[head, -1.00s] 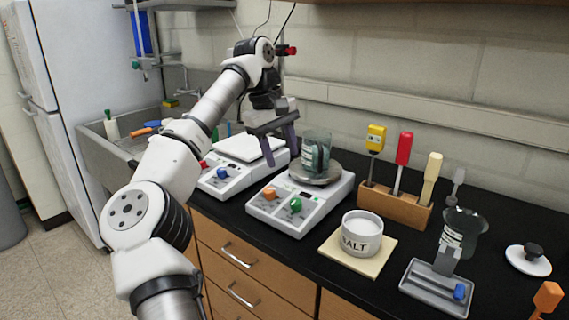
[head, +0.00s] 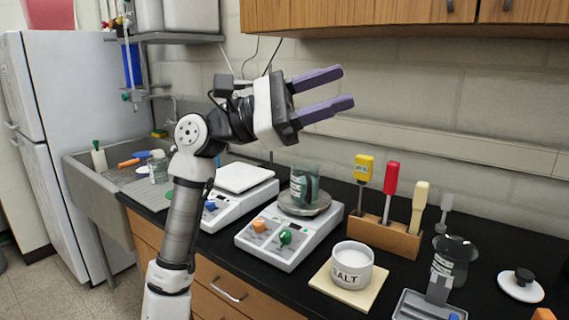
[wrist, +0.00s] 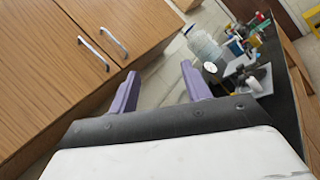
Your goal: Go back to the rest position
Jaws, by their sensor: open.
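My gripper (head: 336,92) is raised above the counter in the head view, its two purple fingers apart and pointing right. Nothing is between them. In the wrist view the open fingers (wrist: 160,94) point toward the wooden wall cupboards and the far end of the counter. My arm stands upright at the left of the hot plate, with its elbow bent near the gripper.
A beaker (head: 305,184) stands on the hot plate (head: 290,238). A salt pot (head: 351,265), a tool rack (head: 385,234) and a dark jug (head: 454,258) stand to the right. Wooden cupboards (head: 370,14) hang above. A sink (head: 110,190) is at the left.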

